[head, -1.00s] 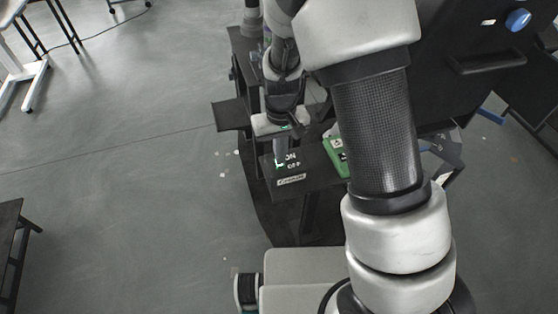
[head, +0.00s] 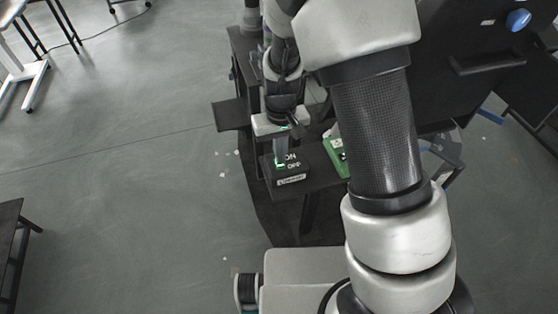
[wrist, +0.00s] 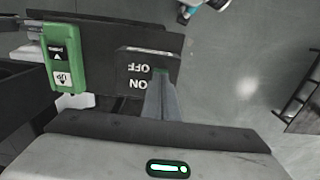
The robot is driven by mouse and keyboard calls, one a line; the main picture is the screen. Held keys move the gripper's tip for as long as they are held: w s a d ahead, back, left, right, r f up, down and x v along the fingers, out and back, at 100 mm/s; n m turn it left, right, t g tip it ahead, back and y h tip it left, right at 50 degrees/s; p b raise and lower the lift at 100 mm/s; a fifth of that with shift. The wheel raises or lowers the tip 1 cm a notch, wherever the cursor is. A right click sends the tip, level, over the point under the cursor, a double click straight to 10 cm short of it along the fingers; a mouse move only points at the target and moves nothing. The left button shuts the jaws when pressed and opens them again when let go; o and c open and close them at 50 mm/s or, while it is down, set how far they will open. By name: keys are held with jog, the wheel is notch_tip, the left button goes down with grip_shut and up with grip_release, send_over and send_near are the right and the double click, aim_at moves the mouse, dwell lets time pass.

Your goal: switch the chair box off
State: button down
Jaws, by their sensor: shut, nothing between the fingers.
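The chair box is a small black box with white ON and OFF lettering (head: 292,178) and a label on its front, on a dark shelf below my gripper. It also shows in the wrist view, with the lettering upside down (wrist: 137,75). My gripper (head: 280,160) is shut and empty, pointing down at the box beside the lettering. In the wrist view its closed fingers (wrist: 160,85) end at the box top. A green glow shows at the fingertips. The fingers hide the switch, so I cannot tell its position or whether they touch it.
A green control box (wrist: 65,65) with an UP label stands close beside the black box; it partly shows in the head view (head: 333,150). A large dark cabinet (head: 475,75) is at the right. Open floor (head: 130,180) lies to the left, with a dark table (head: 12,225) at the edge.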

jog(key=shift+f+b, duration=0.6)
jog(key=shift+f, duration=0.15)
dwell(0.5)
jog(key=shift+r, duration=0.1)
notch_tip(320, 180, up, 7)
jog(key=p, duration=0.5)
dwell(0.3)
dwell(0.4)
jog(key=s+d+r+m+t+y+p, duration=0.1)
jog(key=s+d+r, duration=0.15)
jog(key=r, duration=0.65)
jog(key=s+d+r+t, duration=0.1)
jog(key=s+d+r, duration=0.15)
jog(key=r, duration=0.55)
jog(key=s+d+r+m+t, duration=0.1)
jog(key=s+d+r, duration=0.2)
jog(key=s+r, duration=0.2)
jog(key=s+d+r+m+t+h, duration=0.1)
jog(key=s+d+r+t, duration=0.1)
jog(key=s+d+r, duration=0.2)
notch_tip(320, 180, up, 3)
jog(key=s+p, duration=0.1)
jog(key=s, duration=0.1)
jog(key=shift+s+d+f+t, duration=0.2)
jog(key=shift+s+d+t, duration=0.05)
jog(key=shift+s+t, duration=0.1)
